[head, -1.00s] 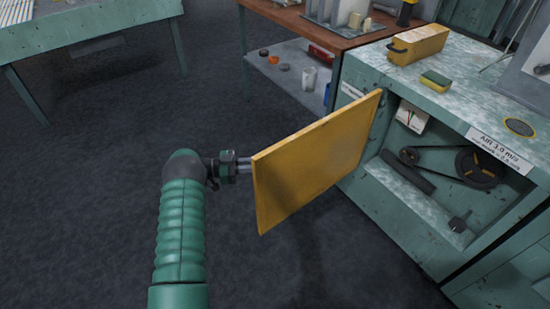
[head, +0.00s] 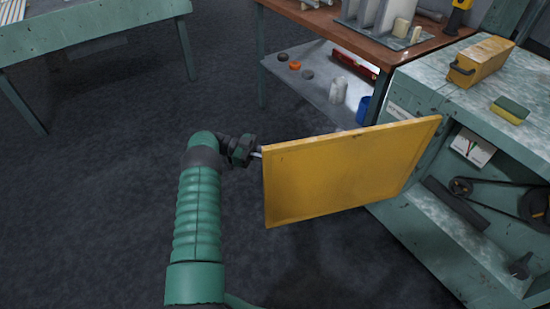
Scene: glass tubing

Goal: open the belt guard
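The belt guard, a flat yellow panel (head: 345,178), stands swung out from the green cabinet (head: 425,225). Its right edge is by the cabinet's opening and its left edge sticks out over the floor. The opening is uncovered and shows a black belt (head: 495,182) and pulleys (head: 535,207). My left gripper (head: 258,152) is at the panel's upper left edge. Its fingertips go out of sight at or behind that edge, so its grip is hidden. My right gripper is not in view.
A yellow box with a handle (head: 480,62) and a sponge (head: 510,109) lie on the cabinet top. A brown bench (head: 335,30) with a lower shelf of small items stands behind the panel. A green table (head: 80,35) is at the far left. The dark floor between is clear.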

